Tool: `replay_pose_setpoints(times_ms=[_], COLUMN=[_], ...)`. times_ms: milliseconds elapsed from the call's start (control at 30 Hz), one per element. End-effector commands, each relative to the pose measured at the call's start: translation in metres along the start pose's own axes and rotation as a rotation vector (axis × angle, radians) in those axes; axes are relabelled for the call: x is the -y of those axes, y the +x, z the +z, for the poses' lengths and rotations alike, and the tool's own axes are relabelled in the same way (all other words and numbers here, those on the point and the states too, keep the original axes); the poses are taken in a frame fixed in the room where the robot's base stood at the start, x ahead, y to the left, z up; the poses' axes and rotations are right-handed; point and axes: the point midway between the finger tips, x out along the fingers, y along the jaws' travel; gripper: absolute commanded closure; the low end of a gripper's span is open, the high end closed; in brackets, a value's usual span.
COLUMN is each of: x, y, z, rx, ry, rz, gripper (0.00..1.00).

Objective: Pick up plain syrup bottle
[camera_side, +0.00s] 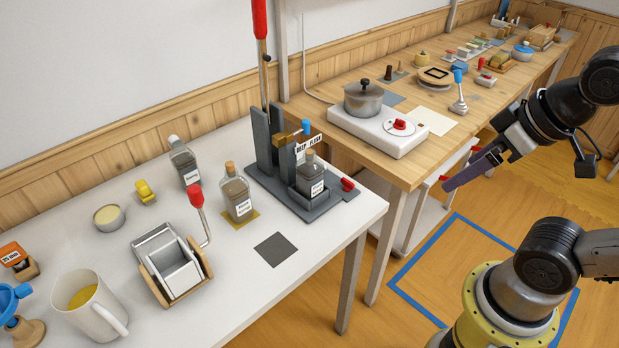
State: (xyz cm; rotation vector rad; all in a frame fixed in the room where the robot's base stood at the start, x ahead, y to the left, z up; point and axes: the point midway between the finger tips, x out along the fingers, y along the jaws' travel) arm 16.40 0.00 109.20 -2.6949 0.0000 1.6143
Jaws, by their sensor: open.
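Three clear grey bottles with white labels are in view, and the label print is too small to read, so I cannot tell which is the plain syrup bottle. One bottle with a pale cap (184,165) stands at the back of the white table. A corked bottle (237,200) stands on a yellow-brown mat. Another corked bottle (311,182) sits in the tray of a dark grey press. My gripper (455,182) is open and empty, in the air to the right of the white table, well apart from all the bottles.
The dark press (264,150) has a tall red-handled lever. A red-handled metal box (172,266), a mug (88,303) and a yellow item (145,191) stand on the white table. A dark square mat (276,250) is bare. A pot (363,98) sits on a stove behind.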

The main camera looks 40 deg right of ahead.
Motion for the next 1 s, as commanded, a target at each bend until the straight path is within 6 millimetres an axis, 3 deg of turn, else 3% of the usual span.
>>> replay_pose_setpoints(times_ms=[167, 467, 767, 1000], x=[0.003, 0.021, 0.029, 0.021], y=[0.002, 0.026, 0.075, 0.13], z=[-0.009, -0.062, -0.124, -0.168], rx=[0.059, 0.363, 0.68, 0.928], ry=[0.059, 0.389, 0.736, 0.997], rz=[-0.02, -0.137, -0.279, -0.41], gripper=[0.0, 0.0, 0.0, 0.0])
